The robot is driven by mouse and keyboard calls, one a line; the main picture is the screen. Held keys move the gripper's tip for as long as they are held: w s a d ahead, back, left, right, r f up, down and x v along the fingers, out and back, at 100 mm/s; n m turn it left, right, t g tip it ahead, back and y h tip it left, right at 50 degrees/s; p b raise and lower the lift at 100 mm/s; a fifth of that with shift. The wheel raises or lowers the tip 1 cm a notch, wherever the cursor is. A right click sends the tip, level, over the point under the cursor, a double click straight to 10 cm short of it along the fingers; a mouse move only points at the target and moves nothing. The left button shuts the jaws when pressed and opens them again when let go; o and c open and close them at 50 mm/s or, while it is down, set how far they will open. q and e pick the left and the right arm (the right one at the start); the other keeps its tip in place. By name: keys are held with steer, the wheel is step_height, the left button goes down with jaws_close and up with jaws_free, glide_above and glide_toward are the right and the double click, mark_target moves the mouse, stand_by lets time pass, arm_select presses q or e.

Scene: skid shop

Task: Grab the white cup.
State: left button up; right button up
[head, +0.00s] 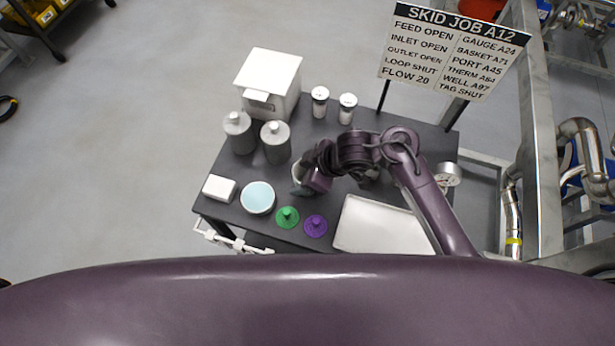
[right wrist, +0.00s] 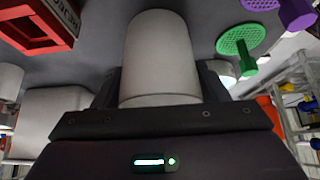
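The white cup (head: 297,173) stands on the dark table in the head view, partly hidden by my right gripper. In the right wrist view a pale cylinder, the cup (right wrist: 160,60), fills the middle in front of the palm. My right gripper (head: 306,182) is low at the cup, coming from the right. Its dark fingers show on both sides of the cup in the wrist view (right wrist: 160,88). Their inner faces are hidden, so I cannot tell whether they press on it. My left gripper is not in view.
Around the cup on the table stand two grey bottles (head: 276,147), a blue-topped round dish (head: 258,197), a white block (head: 219,188), green (head: 287,217) and purple (head: 315,226) knobbed discs, and a white tray (head: 383,228). A white box (head: 268,80) and two small jars (head: 320,100) stand behind.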

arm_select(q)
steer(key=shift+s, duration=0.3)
arm_select(e)
steer(key=c, duration=0.5)
steer(key=shift+c, duration=0.2)
